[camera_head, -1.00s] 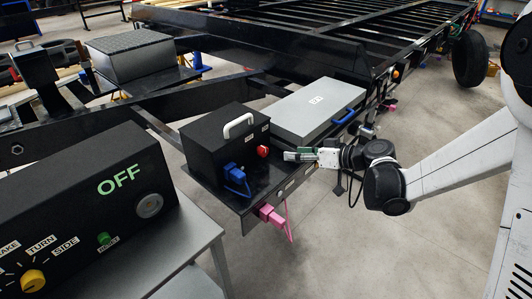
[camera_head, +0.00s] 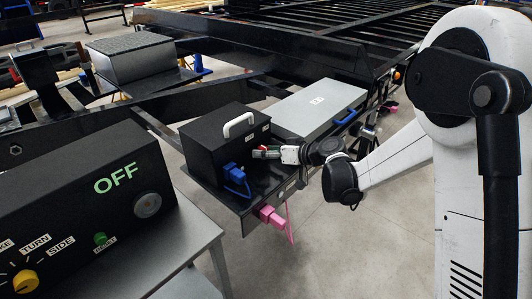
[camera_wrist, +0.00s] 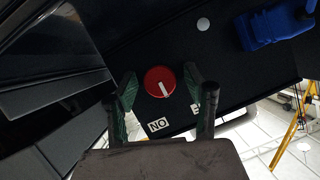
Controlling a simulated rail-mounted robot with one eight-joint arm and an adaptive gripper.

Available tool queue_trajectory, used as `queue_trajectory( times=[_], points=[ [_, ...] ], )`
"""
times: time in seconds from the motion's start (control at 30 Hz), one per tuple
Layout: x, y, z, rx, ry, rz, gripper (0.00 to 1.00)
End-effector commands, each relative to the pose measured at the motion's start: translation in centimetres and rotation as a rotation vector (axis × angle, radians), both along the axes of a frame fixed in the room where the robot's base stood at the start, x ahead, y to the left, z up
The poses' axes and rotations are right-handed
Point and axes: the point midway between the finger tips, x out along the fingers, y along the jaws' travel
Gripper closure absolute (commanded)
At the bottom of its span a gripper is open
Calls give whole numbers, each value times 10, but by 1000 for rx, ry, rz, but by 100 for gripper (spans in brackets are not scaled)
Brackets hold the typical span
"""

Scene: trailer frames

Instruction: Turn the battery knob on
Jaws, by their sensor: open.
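The battery knob (camera_wrist: 155,77) is red and round with a white pointer mark, on the face of a black box (camera_head: 217,150). In the wrist view the mark points down and slightly right. An ON label (camera_wrist: 158,125), upside down, sits below the knob; a second label (camera_wrist: 196,108) is partly hidden by the right finger. My gripper (camera_wrist: 160,84) is open with its green fingertips on either side of the knob; I cannot tell whether they touch it. In the head view my gripper (camera_head: 266,153) is at the box face and mostly hides the knob.
A blue plug (camera_head: 233,173) with a cable sits left of the knob on the same box. A grey case (camera_head: 315,108) stands beside the box. A pink connector (camera_head: 272,216) hangs below. A control box (camera_head: 85,215) with a lit OFF sign stands at left.

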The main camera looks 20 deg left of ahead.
Motion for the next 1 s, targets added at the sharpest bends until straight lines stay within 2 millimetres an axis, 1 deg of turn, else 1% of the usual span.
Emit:
queue_trajectory(
  times=[0.13,0.17,0.4,0.47,0.5,0.77,1.0],
  points=[
    [0,0,0,0,0,0,52],
    [0,0,0,0,0,0,55],
    [0,0,0,0,0,0,87],
    [0,0,0,0,0,0,95],
    [0,0,0,0,0,0,97],
    [0,0,-1,13,29,1,97],
    [0,-1,-2,67,146,1,97]
  ],
)
